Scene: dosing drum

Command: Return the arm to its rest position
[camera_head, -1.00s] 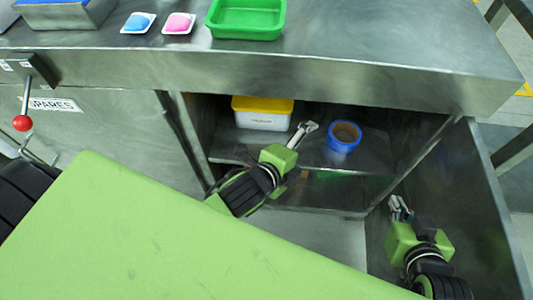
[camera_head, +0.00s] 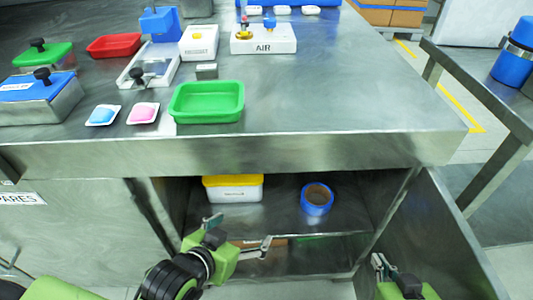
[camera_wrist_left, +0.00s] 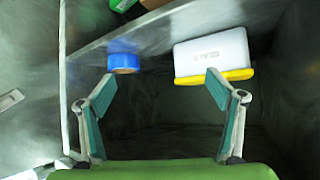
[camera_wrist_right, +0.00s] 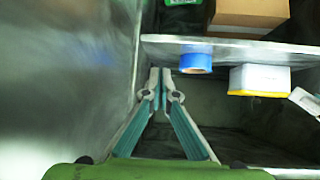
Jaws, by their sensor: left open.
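My left gripper (camera_head: 240,234) is open and empty in front of the open cupboard under the bench. In the left wrist view its two fingers (camera_wrist_left: 159,82) are spread wide with nothing between them. My right gripper (camera_head: 381,263) is low in the head view, beside the open cupboard door at the right. In the right wrist view its fingertips (camera_wrist_right: 160,73) are together, with nothing seen between them. Both grippers are apart from the white box with the yellow lid (camera_head: 233,190) and the blue tape roll (camera_head: 316,200) on the cupboard shelf.
The open cupboard door (camera_head: 440,235) stands out at the right of my right gripper. The bench (camera_head: 330,125) overhangs the cupboard; a green tray (camera_head: 207,102) and pink (camera_head: 143,113) and blue (camera_head: 103,115) packs sit on it. A cardboard box (camera_wrist_right: 250,12) lies on the lower shelf.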

